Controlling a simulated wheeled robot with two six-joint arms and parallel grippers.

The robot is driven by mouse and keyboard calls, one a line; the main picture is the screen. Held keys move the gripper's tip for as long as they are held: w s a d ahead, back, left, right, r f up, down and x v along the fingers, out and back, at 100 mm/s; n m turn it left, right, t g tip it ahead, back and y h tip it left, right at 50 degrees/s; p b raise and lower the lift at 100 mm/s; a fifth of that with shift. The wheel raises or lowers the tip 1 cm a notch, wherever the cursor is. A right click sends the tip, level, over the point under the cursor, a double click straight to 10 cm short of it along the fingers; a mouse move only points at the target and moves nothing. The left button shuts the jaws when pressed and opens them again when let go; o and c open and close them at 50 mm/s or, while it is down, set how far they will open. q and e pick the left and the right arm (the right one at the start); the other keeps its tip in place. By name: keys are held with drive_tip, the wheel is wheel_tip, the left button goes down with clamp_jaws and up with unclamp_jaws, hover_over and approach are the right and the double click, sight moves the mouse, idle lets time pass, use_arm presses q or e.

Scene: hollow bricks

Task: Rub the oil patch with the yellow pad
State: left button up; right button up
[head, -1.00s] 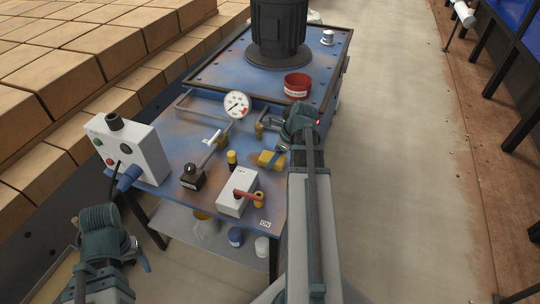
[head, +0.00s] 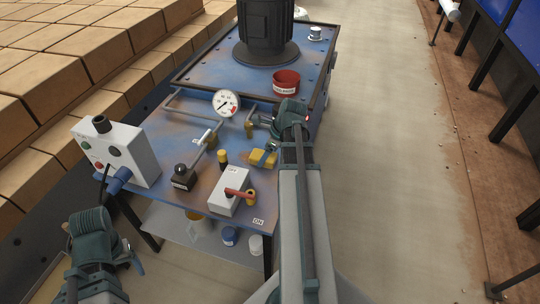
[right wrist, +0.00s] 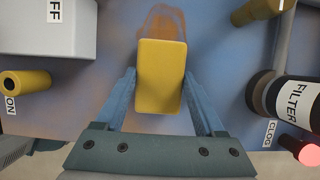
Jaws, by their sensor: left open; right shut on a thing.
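The yellow pad (right wrist: 162,75) is held between the two fingers of my right gripper (right wrist: 160,90) in the right wrist view. The pad also shows in the head view (head: 263,158), low over the blue bench top. I cannot tell whether it touches the surface. The brown oil patch (right wrist: 163,20) shows beyond the pad's far edge, and the pad hides part of it. My left gripper (head: 134,262) is open and empty at the lower left, away from the bench.
A switch box (head: 229,191) with a red lever stands near the pad. A pressure gauge (head: 227,103), a red bowl (head: 286,83) and a grey control box (head: 125,150) are around it. A filter cylinder (right wrist: 292,98) is right of my right gripper.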

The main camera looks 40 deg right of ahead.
sight(237, 154)
drive_tip(key=shift+w+a, duration=0.4)
drive_tip(key=shift+w, duration=0.4)
drive_tip(key=shift+w+a, duration=0.45)
drive_tip(key=shift+w, duration=0.35)
drive_tip(key=shift+w+a, duration=0.4)
drive_tip(key=shift+w, duration=0.4)
drive_tip(key=shift+w+a, duration=0.45)
drive_tip(key=shift+w, duration=0.45)
drive_tip(key=shift+w+a, duration=0.45)
drive_tip(key=shift+w, duration=0.4)
drive_tip(key=shift+d, duration=0.15)
drive_tip(key=shift+s+d+r, duration=0.1)
drive_tip(key=shift+s+d, duration=0.35)
drive_tip(key=shift+s, duration=0.4)
drive_tip(key=shift+s+d, duration=0.45)
drive_tip(key=shift+s, duration=0.4)
